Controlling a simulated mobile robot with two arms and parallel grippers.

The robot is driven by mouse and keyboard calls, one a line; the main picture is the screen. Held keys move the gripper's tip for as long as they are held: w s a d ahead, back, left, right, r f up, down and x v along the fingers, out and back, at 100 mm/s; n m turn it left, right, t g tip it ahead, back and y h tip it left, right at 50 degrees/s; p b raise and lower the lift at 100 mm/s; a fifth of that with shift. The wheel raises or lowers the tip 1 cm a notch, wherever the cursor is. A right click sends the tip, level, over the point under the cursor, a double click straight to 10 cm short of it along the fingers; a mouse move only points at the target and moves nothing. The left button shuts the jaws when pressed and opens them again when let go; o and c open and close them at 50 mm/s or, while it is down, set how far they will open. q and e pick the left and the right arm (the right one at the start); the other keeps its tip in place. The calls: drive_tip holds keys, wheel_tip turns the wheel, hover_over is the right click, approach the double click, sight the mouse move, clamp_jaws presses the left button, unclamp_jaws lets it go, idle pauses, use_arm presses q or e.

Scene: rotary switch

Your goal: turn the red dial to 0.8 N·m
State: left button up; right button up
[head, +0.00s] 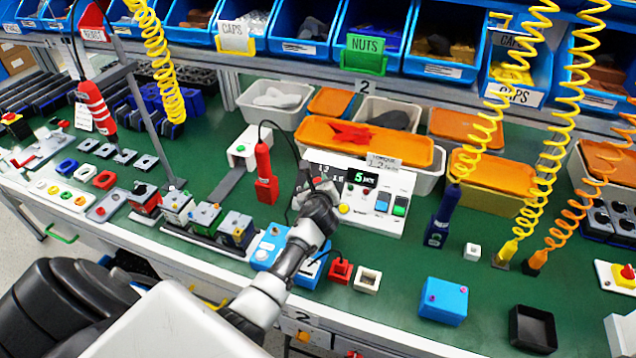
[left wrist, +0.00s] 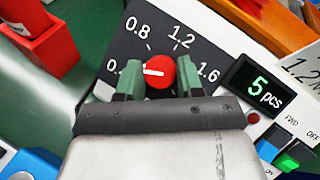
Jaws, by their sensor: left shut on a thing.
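The red dial (left wrist: 160,72) sits on a black scale plate (left wrist: 140,52) marked 0.8, 1.2 and 1.6. A leftmost mark beginning with 0 is partly hidden by a finger. The dial's white pointer line points left, toward that leftmost mark and below 0.8. My left gripper (left wrist: 158,78) is shut on the dial, with one green-padded finger on each side. In the head view my left gripper (head: 318,190) is at the left part of the white control box (head: 372,218), covering most of the dial. My right gripper is not in view.
The box has a green display (head: 361,178) reading 5 pcs, with blue and green rocker switches beside it. Orange-lidded bins (head: 370,140) are behind. The green bench top right of the box is partly clear.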

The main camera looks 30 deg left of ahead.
use_arm(q)
drive_tip(key=m+t+h+p, duration=0.1)
drive_tip(key=m, duration=0.2)
drive_tip(key=shift+s+a+r+p, duration=0.1)
drive_tip(key=shift+a+p, duration=0.05)
drive_tip(key=shift+p, duration=0.25)
drive_tip(key=shift+m+t+h+p, duration=0.4)
drive_tip(key=shift+m+t+h, duration=0.15)
drive_tip(key=shift+m, duration=0.55)
drive_tip(key=m+t+h, duration=0.1)
drive_tip(key=m, duration=0.2)
drive_tip(key=shift+a+h+p, duration=0.1)
drive_tip(key=shift+h+p, duration=0.25)
drive_tip(key=shift+f+m+h, duration=0.2)
drive_tip(key=shift+m+h, duration=0.9)
drive_tip(key=shift+m, duration=1.2)
drive_tip(key=shift+m+t+h, duration=0.25)
drive_tip(key=shift+m+h, duration=0.05)
drive_tip(key=shift+m, duration=0.1)
drive_tip(key=o, duration=0.9)
drive_tip(key=shift+s, duration=0.1)
